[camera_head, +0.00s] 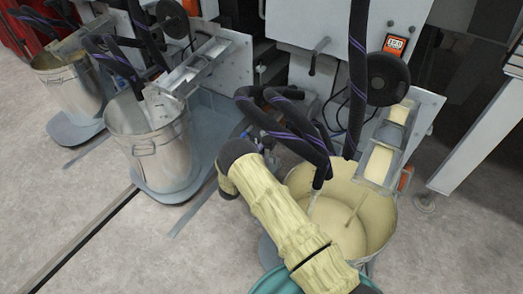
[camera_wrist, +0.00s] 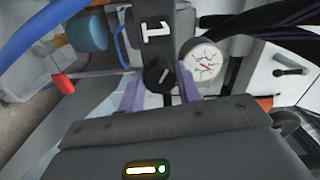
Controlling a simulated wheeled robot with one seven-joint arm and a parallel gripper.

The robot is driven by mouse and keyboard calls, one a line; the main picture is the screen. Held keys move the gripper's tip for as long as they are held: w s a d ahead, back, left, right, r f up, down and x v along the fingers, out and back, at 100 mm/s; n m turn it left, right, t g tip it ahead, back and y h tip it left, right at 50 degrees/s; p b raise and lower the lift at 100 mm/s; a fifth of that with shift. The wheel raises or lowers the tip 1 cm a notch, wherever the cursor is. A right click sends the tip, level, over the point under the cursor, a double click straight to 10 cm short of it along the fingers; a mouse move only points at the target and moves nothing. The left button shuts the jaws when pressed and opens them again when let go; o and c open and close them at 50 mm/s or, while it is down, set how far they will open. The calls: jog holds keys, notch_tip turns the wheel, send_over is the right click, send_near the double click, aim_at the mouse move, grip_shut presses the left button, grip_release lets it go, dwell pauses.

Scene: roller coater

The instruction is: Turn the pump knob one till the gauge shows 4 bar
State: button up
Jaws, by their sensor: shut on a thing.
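In the wrist view, the black pump knob (camera_wrist: 158,73) sits below a dark plate marked with a white 1 (camera_wrist: 158,30). A pale line shows on the knob's face, tilted from upright. My gripper (camera_wrist: 160,84) has its two purple fingers on either side of the knob and is shut on it. The round white gauge (camera_wrist: 203,60) is just right of the knob; its dial faces the camera, but its figures are too small to read. In the head view, my sleeved arm hides the gripper, knob and gauge.
An open bucket of cream-coloured liquid (camera_head: 380,222) stands beside my arm, with black hoses (camera_head: 300,135) hanging over it. Metal buckets (camera_head: 150,155) stand at left. A red-ended part (camera_wrist: 64,83) is left of the fingers.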

jog(key=shift+s+d+f+m+p, duration=0.1)
jog(key=shift+m+p, duration=0.1)
jog(key=shift+m, duration=0.45)
jog(key=shift+f+m+p, duration=0.1)
jog(key=shift+m+p, duration=0.05)
jog(key=shift+m, duration=0.5)
jog(key=o, duration=1)
jog(key=shift+r, duration=0.1)
jog(key=shift+c, duration=0.2)
jog(key=p+v, duration=0.6)
jog(key=v, duration=1.1)
jog(key=shift+a, duration=0.2)
jog(key=shift+s, duration=0.15)
